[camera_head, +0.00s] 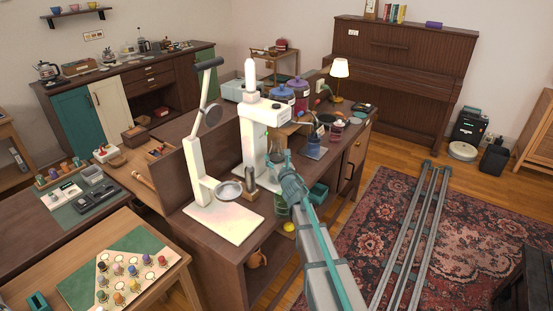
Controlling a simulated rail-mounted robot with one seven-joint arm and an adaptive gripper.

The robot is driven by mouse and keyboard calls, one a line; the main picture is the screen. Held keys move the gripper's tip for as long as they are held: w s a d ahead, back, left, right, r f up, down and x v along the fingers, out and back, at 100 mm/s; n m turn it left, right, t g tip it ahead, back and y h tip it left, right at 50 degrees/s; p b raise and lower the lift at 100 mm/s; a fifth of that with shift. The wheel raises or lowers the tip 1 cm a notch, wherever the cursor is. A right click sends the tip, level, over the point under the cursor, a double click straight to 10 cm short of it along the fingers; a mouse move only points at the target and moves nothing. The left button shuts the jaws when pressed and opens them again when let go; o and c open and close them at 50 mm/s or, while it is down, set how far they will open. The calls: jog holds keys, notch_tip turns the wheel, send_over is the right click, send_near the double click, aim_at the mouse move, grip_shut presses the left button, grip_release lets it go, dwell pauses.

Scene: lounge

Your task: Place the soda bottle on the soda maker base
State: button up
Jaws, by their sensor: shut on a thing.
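The soda maker (255,137) is a white upright column with an overhanging head, standing on the dark cabinet top in the middle of the view. My gripper (281,165) reaches in from the lower right, just right of the column and below the head. It is shut on what looks like the soda bottle (276,156), a small, clear, dark-tinted shape at the fingertips. The bottle's lower part and the soda maker base are mostly hidden behind my gripper and the column. I cannot tell whether the bottle touches the base.
A white stand with an angled arm and round lens (229,190) stands close left. A lamp (339,70) is farther back. The rug (460,225) at right is largely clear.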

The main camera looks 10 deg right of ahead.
jog(key=shift+f, duration=0.15)
jog(key=o, duration=1.6)
jog(key=shift+c, duration=0.2)
jog(key=shift+s+r, duration=0.15)
jog(key=shift+r, duration=0.05)
jog(key=s+d+b, duration=0.1)
jog(key=s+b, duration=0.1)
jog(key=s, duration=0.9)
jog(key=shift+s+d+b, duration=0.25)
jog(key=shift+s+b, duration=0.1)
